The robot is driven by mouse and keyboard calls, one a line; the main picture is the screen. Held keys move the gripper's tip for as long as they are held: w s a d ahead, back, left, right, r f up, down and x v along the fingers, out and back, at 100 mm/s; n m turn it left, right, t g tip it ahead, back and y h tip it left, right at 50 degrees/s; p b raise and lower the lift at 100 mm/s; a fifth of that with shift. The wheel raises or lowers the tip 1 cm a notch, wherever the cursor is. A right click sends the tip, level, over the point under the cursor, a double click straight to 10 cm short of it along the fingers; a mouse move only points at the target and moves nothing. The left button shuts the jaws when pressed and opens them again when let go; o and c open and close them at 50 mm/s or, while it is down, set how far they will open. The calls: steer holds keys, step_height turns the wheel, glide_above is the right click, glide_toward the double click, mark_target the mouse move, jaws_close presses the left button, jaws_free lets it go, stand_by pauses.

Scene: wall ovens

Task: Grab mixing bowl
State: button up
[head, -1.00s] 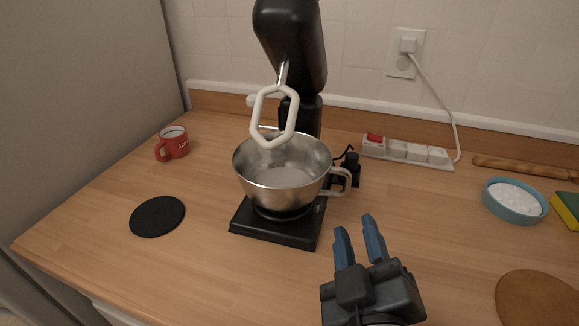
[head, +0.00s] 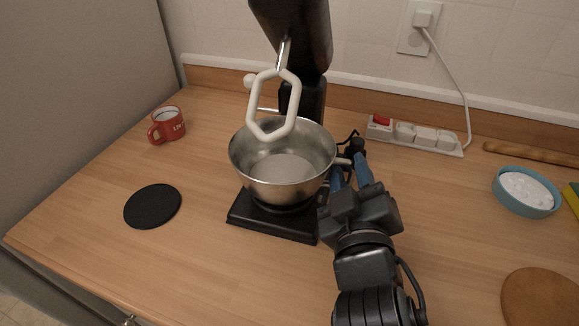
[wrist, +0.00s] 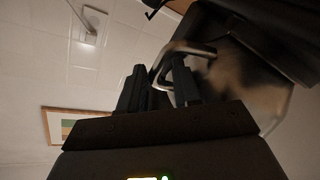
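The steel mixing bowl (head: 283,185) sits upright on the base of the black stand mixer (head: 272,217), below its raised head and white beater (head: 274,105). The bowl's handle (head: 342,161) points right and is partly hidden by my gripper. My gripper (head: 350,172) is at the handle with its blue fingers apart. In the wrist view the handle loop (wrist: 190,46) shows at the fingertips of my gripper (wrist: 158,74). One finger appears to reach into the loop and the other stays outside it. I cannot tell whether either finger touches the handle.
A red mug (head: 167,127) and a black round mat (head: 153,206) lie to the left. A power strip (head: 415,135) is behind my gripper. A blue bowl of white powder (head: 526,192) and a round wooden board (head: 540,298) are at right. The front left counter is clear.

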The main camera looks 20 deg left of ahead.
steer(key=shift+w+a, duration=0.2)
steer(key=shift+w, duration=0.4)
steer(key=shift+c, duration=0.4)
jaws_close()
